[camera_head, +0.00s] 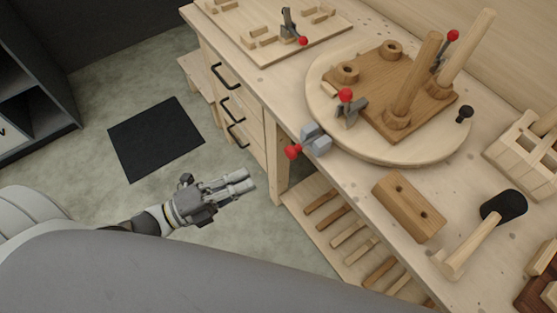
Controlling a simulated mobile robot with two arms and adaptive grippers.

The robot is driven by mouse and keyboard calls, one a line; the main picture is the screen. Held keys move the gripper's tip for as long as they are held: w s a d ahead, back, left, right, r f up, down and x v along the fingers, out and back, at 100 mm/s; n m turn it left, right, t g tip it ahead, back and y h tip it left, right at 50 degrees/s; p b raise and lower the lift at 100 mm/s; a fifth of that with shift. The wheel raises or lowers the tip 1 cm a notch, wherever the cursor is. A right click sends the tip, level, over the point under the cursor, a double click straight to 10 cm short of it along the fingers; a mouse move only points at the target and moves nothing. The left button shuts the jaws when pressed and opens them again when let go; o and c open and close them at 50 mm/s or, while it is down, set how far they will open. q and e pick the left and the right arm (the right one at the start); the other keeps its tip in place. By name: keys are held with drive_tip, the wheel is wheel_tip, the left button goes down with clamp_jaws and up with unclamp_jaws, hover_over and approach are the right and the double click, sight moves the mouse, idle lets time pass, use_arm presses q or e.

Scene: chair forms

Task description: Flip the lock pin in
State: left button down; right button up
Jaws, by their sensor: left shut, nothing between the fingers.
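A grey block (316,139) with a red knob (293,152) sits at the near left edge of a round wooden board (372,147) on the workbench; it looks like the lock pin, and its red knob sticks out past the bench edge. My left gripper (249,180) is shut and empty. It is over the floor, left of the bench and below and left of the red knob, apart from it. A wooden plate (387,78) with two upright legs (411,82) lies on the round board, with red-knobbed clamps (349,105) at its sides. My right gripper is not in view.
The workbench (356,203) also bears a two-hole wooden block (408,205), a black-headed mallet (502,207) and a board with a clamp (262,51) at the back. Drawer handles (232,108) stick out of its side. Wooden sticks lie on the lower shelf. Floor around my gripper is clear.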

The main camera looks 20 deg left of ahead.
sight(289, 157)
use_arm(q)
drive_tip(key=p+x, duration=0.2)
drive_tip(key=x, duration=0.7)
drive_tip(key=shift+w, duration=0.1)
drive_tip(key=shift+f, duration=0.1)
drive_tip(key=shift+w+d, duration=0.1)
drive_tip(key=shift+x, duration=1.25)
drive_tip(key=shift+w, duration=0.1)
drive_tip(key=shift+a, duration=0.2)
